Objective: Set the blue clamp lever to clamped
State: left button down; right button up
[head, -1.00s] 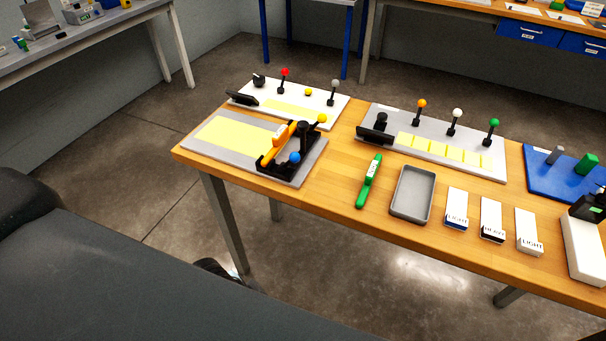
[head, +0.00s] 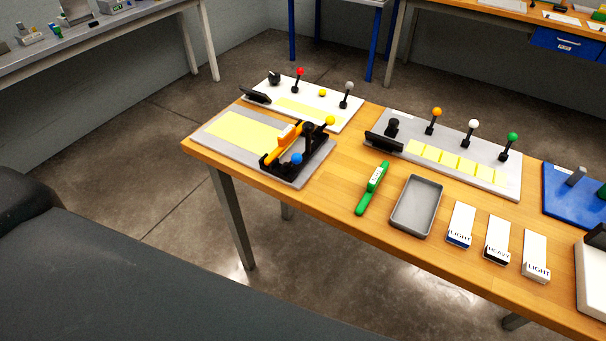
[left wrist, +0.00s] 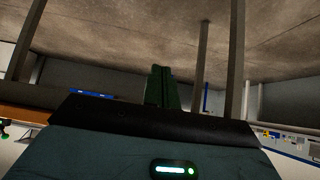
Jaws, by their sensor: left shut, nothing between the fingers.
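The blue clamp lever's round blue knob (head: 297,158) is low at the near side of a black fixture (head: 271,165) on a grey board (head: 216,146), at the table's left end. An orange piece with a pale label (head: 285,138) lies across this fixture. A yellow knob (head: 330,120) stands at its far right. The lever's arm is too small to read clearly. My left gripper (left wrist: 166,88) shows only in the left wrist view, with its dark fingers together and empty, away from the lever. My right gripper is in neither view.
The wooden table (head: 345,190) also bears a white board with knobs (head: 318,112), a second lever board (head: 510,182), a green tool (head: 371,190), a grey tray (head: 417,203) and several labelled blocks. A dark grey surface fills the lower left. Concrete floor (head: 165,205) lies left of the table.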

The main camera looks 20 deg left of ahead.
aim_at(297, 158)
jog(key=i+l+u, duration=0.15)
jog(key=l+u, duration=0.75)
jog(key=l, duration=0.2)
